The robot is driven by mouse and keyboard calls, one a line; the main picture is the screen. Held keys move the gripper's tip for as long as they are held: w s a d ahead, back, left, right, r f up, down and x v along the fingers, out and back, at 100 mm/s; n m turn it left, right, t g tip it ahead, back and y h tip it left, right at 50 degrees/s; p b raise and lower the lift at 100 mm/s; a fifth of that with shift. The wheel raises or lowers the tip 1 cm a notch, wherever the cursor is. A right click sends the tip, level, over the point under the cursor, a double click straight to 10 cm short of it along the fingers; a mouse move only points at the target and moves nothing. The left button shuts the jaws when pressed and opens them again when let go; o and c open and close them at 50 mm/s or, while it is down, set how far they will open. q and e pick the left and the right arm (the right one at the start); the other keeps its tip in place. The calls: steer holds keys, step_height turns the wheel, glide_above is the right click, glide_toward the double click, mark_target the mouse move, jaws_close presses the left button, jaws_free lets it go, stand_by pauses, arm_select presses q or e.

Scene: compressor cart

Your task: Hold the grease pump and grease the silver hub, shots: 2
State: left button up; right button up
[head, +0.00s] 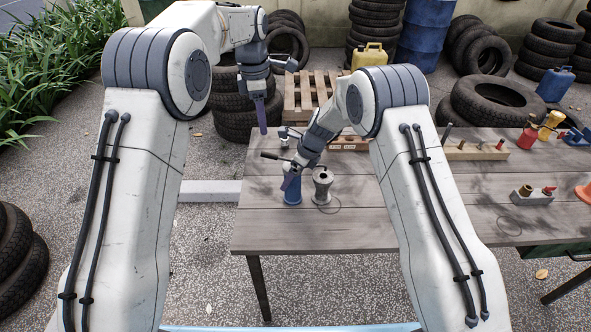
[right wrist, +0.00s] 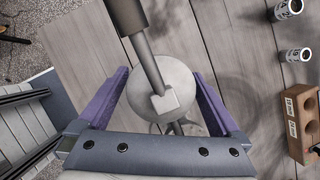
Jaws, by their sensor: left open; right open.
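The grease pump stands upright on the table; its blue body (head: 292,196) shows below my right gripper (head: 291,181). Its pale round top (right wrist: 177,80) and grey lever rod (right wrist: 148,62) show in the right wrist view. My right gripper is open, with its purple fingers on either side of the pump top. The silver hub (head: 322,186), spool-shaped with a dark hole on top, stands upright just right of the pump.
The grey plank table (head: 400,220) is clear in front. A wooden block with holes (head: 348,143) lies behind the hub. A grey block with fittings (head: 533,195) and an orange cone (head: 584,191) stand at the right. A pallet (head: 306,92) and tyres stand behind.

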jaws_close()
steer(key=shift+a+p, duration=0.3)
steer(key=shift+p, duration=0.15)
stand_by(0.4)
steer(key=shift+w, duration=0.1)
stand_by(0.3)
